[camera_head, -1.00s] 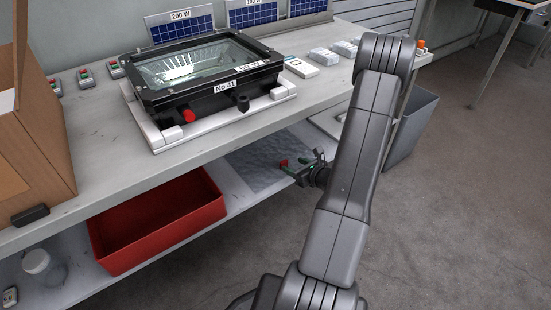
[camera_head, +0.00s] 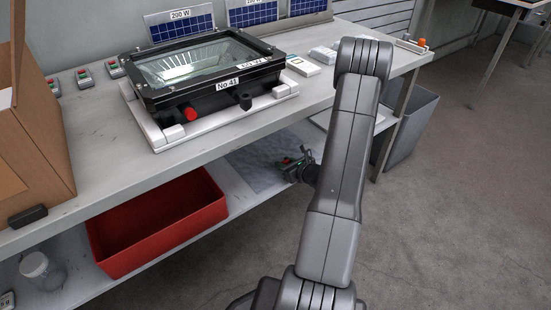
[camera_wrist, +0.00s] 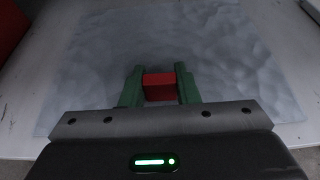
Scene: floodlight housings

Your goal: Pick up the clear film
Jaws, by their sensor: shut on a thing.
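The clear film (camera_wrist: 210,45) lies as a thin, rippled, greyish sheet on the lower shelf; part of it also shows in the head view (camera_head: 254,172), below the worktop. My gripper (camera_wrist: 158,80) is over the film in the wrist view, its green fingers shut on a small red block (camera_wrist: 159,86). I cannot tell whether the block is fixed to the film. In the head view my gripper (camera_head: 288,162) is low under the worktop edge, partly hidden by my arm.
A red bin (camera_head: 160,222) stands on the lower shelf left of the film. Above, the worktop (camera_head: 100,140) carries a floodlight housing (camera_head: 205,75) and an open cardboard box (camera_head: 45,130). A grey bin (camera_head: 408,122) stands on the floor at right.

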